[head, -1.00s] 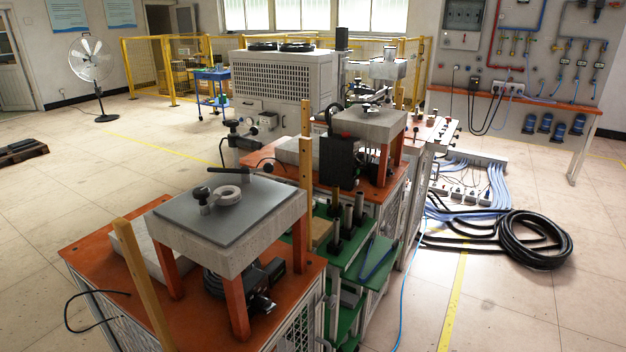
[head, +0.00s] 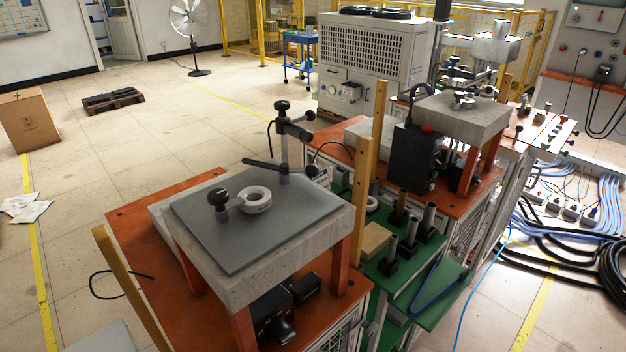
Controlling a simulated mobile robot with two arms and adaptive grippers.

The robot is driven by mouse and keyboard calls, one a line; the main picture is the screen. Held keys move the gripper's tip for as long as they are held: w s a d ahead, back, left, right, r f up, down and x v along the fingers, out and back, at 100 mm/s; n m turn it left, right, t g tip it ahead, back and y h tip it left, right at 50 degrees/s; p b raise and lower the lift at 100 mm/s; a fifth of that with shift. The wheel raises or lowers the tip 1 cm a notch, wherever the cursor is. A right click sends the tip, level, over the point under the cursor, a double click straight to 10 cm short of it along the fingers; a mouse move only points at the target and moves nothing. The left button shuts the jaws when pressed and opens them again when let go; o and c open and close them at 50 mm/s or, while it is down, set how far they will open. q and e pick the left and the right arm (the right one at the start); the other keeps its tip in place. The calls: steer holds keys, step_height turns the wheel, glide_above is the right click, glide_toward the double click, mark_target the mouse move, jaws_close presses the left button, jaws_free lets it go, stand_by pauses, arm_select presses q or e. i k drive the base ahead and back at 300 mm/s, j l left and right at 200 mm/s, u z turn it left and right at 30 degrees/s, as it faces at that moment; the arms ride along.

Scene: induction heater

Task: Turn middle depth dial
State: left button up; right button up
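Neither of my grippers is in the head view. No dial is clearly labelled or readable as the middle depth dial. The nearest station has a grey plate (head: 215,252) on a concrete slab with orange legs. A white ring (head: 256,199) and a black round knob (head: 219,194) sit on that plate. A dark upright stand with black knobs (head: 284,125) rises behind the plate. A second station's concrete slab (head: 470,121) carries small metal fixtures (head: 464,98). A black box (head: 412,157) with a red top button stands beside it.
A green shelf (head: 440,296) with metal cylinders stands between the stations. Wooden posts (head: 375,125) rise near them. Black and blue cables (head: 570,235) cover the floor at right. A cardboard box (head: 27,120) and pallet (head: 112,100) stand at left. The left floor is mostly clear.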

mark_target(475, 180)
steer(key=l+u, duration=0.25)
steer(key=u, duration=0.2)
steer(key=l+u, duration=0.25)
steer(key=u, duration=0.2)
steer(key=l+u, duration=0.25)
steer(key=u, duration=0.2)
steer(key=k+l+u, duration=0.15)
steer(key=u, duration=0.3)
steer(key=k+l+u, duration=0.15)
steer(key=u, duration=0.3)
steer(key=k+l+u, duration=0.15)
steer(key=u, duration=0.3)
steer(key=k+l+u, duration=0.15)
steer(key=u, duration=0.3)
steer(key=k+l+u, duration=0.2)
steer(key=u, duration=0.2)
steer(key=k+l+u, duration=0.15)
steer(key=k+u, duration=0.6)
steer(key=i+l, duration=0.05)
steer(key=i, duration=0.05)
